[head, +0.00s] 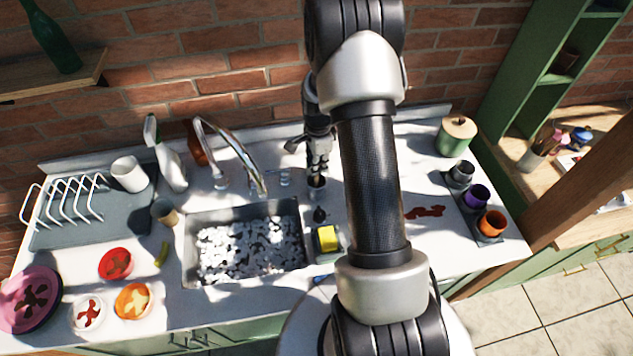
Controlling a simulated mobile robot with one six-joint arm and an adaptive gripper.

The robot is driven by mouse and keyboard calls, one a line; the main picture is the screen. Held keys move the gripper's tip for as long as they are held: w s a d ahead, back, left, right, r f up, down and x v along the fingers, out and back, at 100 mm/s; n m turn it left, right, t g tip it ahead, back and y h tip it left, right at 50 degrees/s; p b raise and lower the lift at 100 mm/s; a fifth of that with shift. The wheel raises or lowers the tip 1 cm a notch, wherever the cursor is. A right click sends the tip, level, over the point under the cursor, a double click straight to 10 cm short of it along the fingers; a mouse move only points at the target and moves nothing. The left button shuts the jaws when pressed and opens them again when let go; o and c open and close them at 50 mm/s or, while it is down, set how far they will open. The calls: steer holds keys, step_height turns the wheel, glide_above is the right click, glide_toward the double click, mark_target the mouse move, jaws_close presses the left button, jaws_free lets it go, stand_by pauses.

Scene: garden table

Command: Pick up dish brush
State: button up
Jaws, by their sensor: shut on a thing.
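My gripper (318,172) points down over the counter strip behind the sink's right end, its fingers closed on a small, partly hidden thing. This looks like the dish brush, but its outline is too small to make out fully. A small dark rounded piece (320,214) with a short stem shows just below the fingertips, beside the sink's right rim; I cannot tell whether it is part of the held thing. The steel sink (190,240) is full of white foam.
A yellow sponge (327,238) lies just in front. The curved faucet (240,150) rises left of my gripper. A dish rack (75,195) and dirty dishes are at left. Several dark-trayed cups (490,223) and a green canister (457,135) stand at right. Brick wall is close behind.

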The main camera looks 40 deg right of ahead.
jaws_close()
steer(key=shift+r, duration=0.1)
step_height(320, 180, up, 20)
steer(key=p, duration=0.1)
stand_by(0.5)
stand_by(0.9)
